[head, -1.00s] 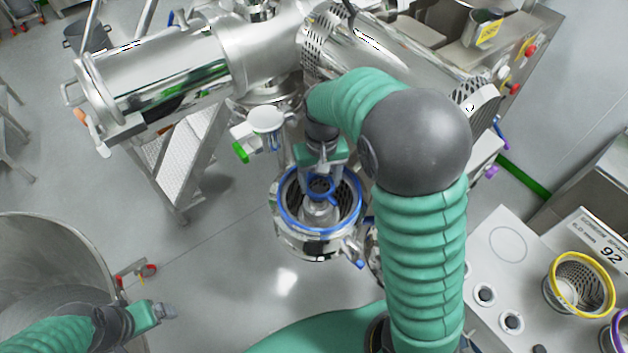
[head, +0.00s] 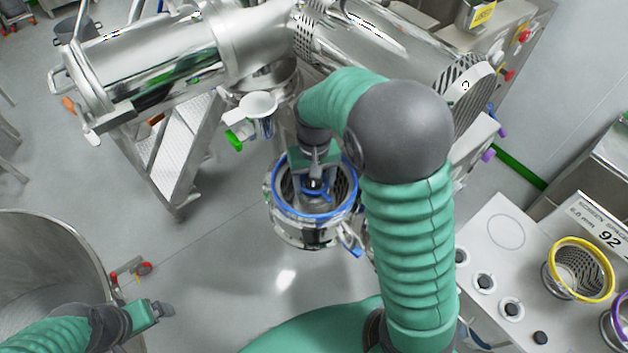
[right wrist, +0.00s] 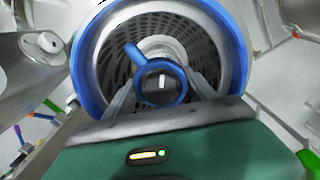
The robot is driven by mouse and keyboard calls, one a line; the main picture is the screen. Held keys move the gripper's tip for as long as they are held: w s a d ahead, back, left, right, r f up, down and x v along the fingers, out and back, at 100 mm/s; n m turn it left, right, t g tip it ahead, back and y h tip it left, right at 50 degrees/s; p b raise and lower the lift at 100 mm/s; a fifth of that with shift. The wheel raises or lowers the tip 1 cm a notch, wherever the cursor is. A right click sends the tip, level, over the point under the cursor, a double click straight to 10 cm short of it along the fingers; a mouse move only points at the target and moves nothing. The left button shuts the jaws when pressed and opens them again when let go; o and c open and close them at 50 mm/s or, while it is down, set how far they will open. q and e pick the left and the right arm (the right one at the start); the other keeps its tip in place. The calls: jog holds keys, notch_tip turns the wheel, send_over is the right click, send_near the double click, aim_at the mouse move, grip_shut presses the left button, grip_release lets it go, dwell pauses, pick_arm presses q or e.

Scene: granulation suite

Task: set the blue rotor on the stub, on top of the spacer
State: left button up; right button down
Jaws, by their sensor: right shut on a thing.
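The blue rotor (right wrist: 181,84) is held between the fingers of my right gripper (right wrist: 163,92), which is shut on it. In the head view the rotor (head: 317,196) and the right gripper (head: 315,186) are inside the blue-rimmed opening of the steel housing. A pale round part (right wrist: 162,46), perhaps the spacer or stub, shows just behind the rotor in the wrist view. The rotor hides most of it, so I cannot tell whether they touch. My left gripper (head: 160,310) is far off at lower left; its fingers are too small to judge.
The housing's blue rim (right wrist: 88,72) and perforated screen (right wrist: 206,50) surround my right gripper closely. A yellow-rimmed screen (head: 582,268) rests on the right-hand bench (head: 492,232). A large steel vessel (head: 50,228) stands left.

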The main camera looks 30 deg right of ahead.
jog(key=shift+w+a, duration=0.15)
jog(key=shift+a, duration=0.05)
jog(key=c, duration=0.6)
grip_release()
jog(key=o, duration=0.4)
jog(key=shift+d, duration=0.1)
jog(key=shift+d, duration=0.1)
notch_tip(320, 180, up, 17)
jog(key=b, duration=0.2)
jog(key=shift+f+b, duration=0.15)
jog(key=shift+b, duration=0.2)
